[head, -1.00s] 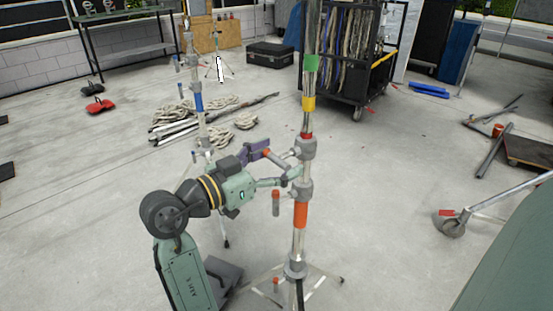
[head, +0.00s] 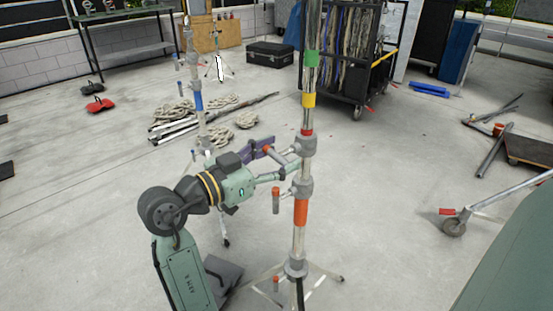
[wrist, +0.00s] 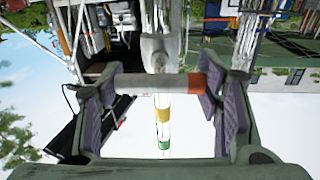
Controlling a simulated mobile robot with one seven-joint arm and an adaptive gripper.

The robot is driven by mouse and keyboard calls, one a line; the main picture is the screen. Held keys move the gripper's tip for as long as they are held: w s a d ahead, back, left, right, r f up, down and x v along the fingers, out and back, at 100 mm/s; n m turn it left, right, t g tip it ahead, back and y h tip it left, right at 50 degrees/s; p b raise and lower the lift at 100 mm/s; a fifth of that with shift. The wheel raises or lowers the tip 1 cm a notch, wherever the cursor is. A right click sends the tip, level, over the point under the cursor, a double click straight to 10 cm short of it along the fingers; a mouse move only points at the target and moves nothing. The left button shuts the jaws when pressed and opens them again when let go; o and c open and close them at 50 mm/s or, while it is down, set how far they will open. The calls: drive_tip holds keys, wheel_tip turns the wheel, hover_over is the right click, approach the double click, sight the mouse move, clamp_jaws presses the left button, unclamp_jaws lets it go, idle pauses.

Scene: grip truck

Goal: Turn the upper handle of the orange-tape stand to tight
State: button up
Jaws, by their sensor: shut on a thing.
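The orange-tape stand (head: 301,212) is an upright silver pole with grey collars and green, yellow, red and orange bands. Its upper handle (head: 280,154), a grey bar with an orange-red tip, sticks out to the left from the upper collar (head: 306,145).
A second stand with blue tape (head: 198,101) stands behind my gripper, with rope coils (head: 225,134) on the floor nearby. A cable cart (head: 350,100) is behind the pole. The stand's legs (head: 325,273) spread below.

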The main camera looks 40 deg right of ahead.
drive_tip(key=m+b, duration=0.1)
drive_tip(key=b, duration=0.1)
drive_tip(key=m+b, duration=0.1)
drive_tip(key=b, duration=0.1)
drive_tip(key=shift+f+m, duration=0.35)
drive_tip(key=shift+m, duration=0.05)
drive_tip(key=m+b, duration=0.4)
drive_tip(key=b, duration=0.2)
drive_tip(key=shift+m, duration=0.3)
drive_tip(key=m+b, duration=0.4)
drive_tip(key=b, duration=0.1)
drive_tip(key=shift+r, duration=0.15)
drive_tip(key=shift+r+m+b, duration=0.2)
drive_tip(key=shift+m+b, duration=1.2)
drive_tip(key=shift+m, duration=0.7)
drive_tip(key=o, duration=1.2)
